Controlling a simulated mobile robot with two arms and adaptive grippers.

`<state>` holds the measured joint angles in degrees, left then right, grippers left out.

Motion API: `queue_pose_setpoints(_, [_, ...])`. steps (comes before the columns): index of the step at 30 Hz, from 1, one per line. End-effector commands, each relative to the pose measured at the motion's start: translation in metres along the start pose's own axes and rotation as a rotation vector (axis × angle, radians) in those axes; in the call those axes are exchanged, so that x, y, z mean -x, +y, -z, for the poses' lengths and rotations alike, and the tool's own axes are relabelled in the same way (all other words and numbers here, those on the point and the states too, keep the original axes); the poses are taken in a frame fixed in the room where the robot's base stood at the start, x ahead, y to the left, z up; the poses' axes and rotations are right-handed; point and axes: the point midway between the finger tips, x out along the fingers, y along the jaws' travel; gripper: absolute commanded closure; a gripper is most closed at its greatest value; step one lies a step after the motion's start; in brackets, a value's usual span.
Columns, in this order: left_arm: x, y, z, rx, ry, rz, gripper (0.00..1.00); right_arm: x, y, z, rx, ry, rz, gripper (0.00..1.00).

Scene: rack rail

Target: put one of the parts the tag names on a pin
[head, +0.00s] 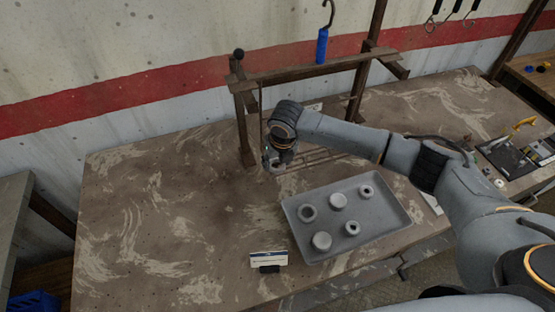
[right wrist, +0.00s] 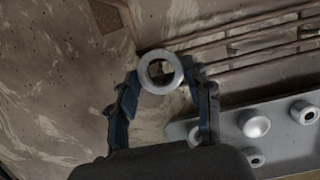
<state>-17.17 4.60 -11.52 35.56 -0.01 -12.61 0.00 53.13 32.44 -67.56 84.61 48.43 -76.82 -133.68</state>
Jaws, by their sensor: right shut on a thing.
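My right gripper (head: 275,164) is beside the wooden rack, above the table. In the right wrist view the gripper (right wrist: 160,82) is shut on a pale metal ring (right wrist: 160,90) with a wide round hole, held between its two fingertips. Several thin metal pins (right wrist: 262,37) run side by side just beyond the ring; the ring appears apart from them, though the depth is hard to judge. The tag (head: 268,259) is a small white card at the table's front, its print too small to read. My left gripper is out of view.
A grey tray (head: 387,232) holds several pale round parts, some with holes and some domed or capped. The wooden rack (head: 245,128) stands at the back. A blue-handled tool (head: 322,46) hangs above it. The table's left side is clear.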

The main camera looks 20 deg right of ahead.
Motion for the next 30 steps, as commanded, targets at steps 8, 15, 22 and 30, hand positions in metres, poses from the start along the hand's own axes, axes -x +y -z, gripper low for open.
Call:
queue_pose_setpoints(8, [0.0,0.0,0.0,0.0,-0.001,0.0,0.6,0.0,0.0,0.0,0.0,0.0,0.0,0.82])
queue_pose_setpoints(15, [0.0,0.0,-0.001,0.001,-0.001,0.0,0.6,0.0,0.0,0.0,0.0,0.0,0.0,0.24])
queue_pose_setpoints(22, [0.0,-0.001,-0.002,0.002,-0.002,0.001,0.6,0.0,0.0,0.0,0.0,0.0,0.0,0.24])
queue_pose_setpoints(30, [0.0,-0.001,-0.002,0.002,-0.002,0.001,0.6,0.03,0.0,-0.002,0.001,-0.004,-0.001,0.24])
